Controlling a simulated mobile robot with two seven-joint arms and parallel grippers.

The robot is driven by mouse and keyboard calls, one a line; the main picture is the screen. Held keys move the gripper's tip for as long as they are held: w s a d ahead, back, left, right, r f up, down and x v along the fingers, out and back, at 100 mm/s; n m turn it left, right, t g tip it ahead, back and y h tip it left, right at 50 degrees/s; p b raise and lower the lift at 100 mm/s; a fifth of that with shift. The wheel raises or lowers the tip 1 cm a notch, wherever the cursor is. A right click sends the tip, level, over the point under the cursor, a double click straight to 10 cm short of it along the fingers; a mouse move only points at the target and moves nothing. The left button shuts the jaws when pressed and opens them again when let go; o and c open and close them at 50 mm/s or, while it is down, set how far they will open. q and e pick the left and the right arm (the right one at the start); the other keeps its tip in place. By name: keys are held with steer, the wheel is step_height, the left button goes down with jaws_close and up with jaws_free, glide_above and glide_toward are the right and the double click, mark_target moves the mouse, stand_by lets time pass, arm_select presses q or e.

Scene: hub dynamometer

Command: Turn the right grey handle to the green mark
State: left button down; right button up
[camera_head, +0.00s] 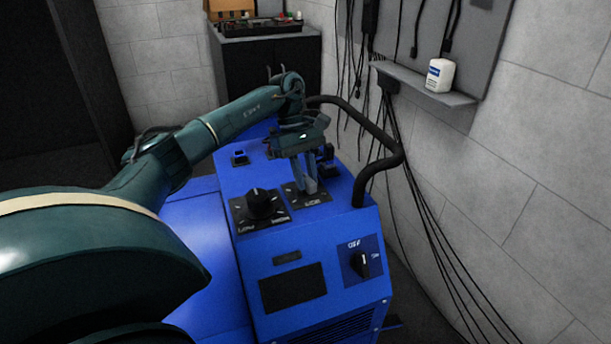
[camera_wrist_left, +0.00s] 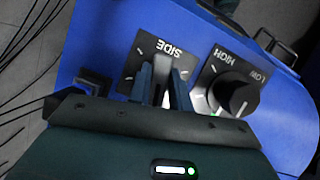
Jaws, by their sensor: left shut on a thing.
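The blue machine (camera_head: 215,225) has a black plate marked SIDE (camera_head: 316,199) on its sloping top. My left gripper (camera_head: 309,188) reaches down onto this plate. In the left wrist view, my left gripper's two fingers (camera_wrist_left: 163,88) stand on either side of a narrow grey handle (camera_wrist_left: 163,72) and are shut on it. The handle's lower part is hidden by the gripper body. No green mark can be made out on the visible part of the SIDE plate (camera_wrist_left: 133,70). My right gripper is not in view.
A black round knob (camera_head: 261,202) on a HIGH/LOW plate sits close beside the SIDE plate; it also shows in the left wrist view (camera_wrist_left: 236,95). A black bent rail (camera_head: 384,165) rises along the machine's right side. A black switch (camera_head: 361,264) is on the front.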

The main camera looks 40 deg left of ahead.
arm_select(q)
steer(key=shift+w+m+g, duration=0.1)
steer(key=shift+m+g, duration=0.2)
steer(key=shift+m, duration=0.6)
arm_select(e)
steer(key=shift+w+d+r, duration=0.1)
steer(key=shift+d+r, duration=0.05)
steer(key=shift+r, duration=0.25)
arm_select(q)
steer(key=shift+m, duration=0.3)
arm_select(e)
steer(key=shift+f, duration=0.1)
arm_select(q)
steer(key=c, duration=1.3)
jaws_free()
steer(key=shift+r, duration=0.1)
steer(key=shift+p+v, duration=1.55)
steer(key=shift+v, duration=4.95)
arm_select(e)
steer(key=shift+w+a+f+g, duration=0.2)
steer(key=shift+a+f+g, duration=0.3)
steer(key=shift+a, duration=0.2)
